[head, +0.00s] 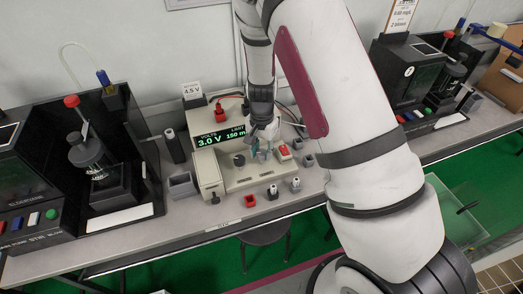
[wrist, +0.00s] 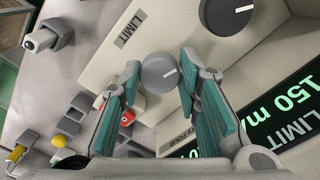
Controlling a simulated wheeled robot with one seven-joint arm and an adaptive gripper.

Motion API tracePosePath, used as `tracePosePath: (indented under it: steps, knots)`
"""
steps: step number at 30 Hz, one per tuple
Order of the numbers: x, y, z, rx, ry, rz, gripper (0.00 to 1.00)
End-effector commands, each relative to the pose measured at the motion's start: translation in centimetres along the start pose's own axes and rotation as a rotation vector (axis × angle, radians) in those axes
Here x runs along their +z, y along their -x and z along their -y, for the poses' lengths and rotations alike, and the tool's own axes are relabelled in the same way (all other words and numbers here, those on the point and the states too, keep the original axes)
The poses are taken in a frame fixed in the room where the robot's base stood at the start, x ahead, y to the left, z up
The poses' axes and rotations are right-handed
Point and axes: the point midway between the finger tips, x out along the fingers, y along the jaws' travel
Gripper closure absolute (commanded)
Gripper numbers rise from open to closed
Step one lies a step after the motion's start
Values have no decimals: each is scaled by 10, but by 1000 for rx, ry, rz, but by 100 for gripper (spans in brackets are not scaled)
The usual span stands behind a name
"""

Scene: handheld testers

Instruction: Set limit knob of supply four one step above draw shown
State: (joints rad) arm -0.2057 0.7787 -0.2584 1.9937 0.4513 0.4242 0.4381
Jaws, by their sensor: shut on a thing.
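The bench supply (head: 205,140) has a green display (head: 222,137) reading 3.0 V and LIMIT 150 mA. In the wrist view the display (wrist: 290,112) shows only partly, with "150 m" legible. My gripper (head: 262,151) is at the right part of that front and hides the knob in the head view. Its teal fingers are shut on the knob, one on each side. Another, larger-looking knob (wrist: 226,14) is beside it.
A red-buttoned block (head: 284,152) is close right of my gripper. Small grey, red and white parts lie along the bench front. Black testers (head: 105,150) stand at left and right.

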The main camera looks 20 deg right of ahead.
Motion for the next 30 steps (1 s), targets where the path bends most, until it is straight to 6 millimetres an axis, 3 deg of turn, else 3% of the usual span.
tracePosePath:
  steps: [13, 30]
  knots:
    - [0, 0, 0, -1, 219, 0, 97]
    - [0, 0, 0, -1, 247, 0, 97]
